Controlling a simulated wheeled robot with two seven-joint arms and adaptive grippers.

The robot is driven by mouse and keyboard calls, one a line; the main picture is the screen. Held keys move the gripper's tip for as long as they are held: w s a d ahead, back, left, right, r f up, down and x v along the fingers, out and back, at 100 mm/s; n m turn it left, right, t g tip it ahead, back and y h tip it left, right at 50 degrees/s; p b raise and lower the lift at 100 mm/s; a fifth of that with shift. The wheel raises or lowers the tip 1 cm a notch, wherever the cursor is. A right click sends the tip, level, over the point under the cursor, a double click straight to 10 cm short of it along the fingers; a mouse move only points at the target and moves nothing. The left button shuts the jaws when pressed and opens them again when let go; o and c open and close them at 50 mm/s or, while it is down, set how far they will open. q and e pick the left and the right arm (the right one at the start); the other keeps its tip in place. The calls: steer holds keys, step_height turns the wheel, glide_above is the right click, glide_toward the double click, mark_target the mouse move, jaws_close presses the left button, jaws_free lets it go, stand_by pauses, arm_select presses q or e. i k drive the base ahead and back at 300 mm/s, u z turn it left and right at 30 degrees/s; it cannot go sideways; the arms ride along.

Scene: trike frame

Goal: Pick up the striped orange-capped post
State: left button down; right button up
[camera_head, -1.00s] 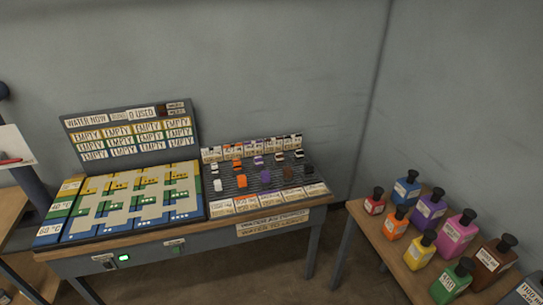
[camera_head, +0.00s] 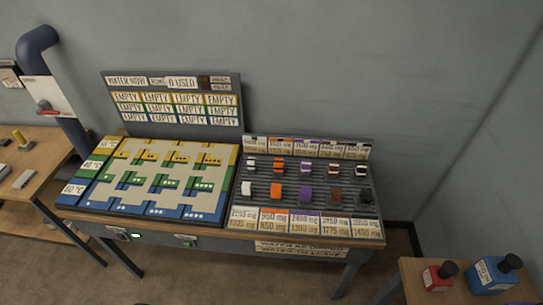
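A dark ribbed rack (camera_head: 329,181) on the bench holds two rows of small pieces. In its back row, second from the left, stands a small orange-topped piece (camera_head: 279,167) with dark and light parts; stripes are too small to make out surely. Directly in front of it is a plain orange block (camera_head: 276,191). White, purple, brown and black pieces stand in the other columns. Neither of my grippers is in view.
A coloured board (camera_head: 157,182) lies left of the rack, with an upright sign panel (camera_head: 173,103) behind it. A table with a red bottle (camera_head: 439,276) and blue bottle (camera_head: 495,272) is at the lower right. A side table (camera_head: 30,168) and blue pipe (camera_head: 70,135) are left.

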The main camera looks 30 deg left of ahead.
mark_target(278, 172)
steer(key=u, duration=0.7)
steer(key=i, duration=0.85)
steer(key=u, duration=1)
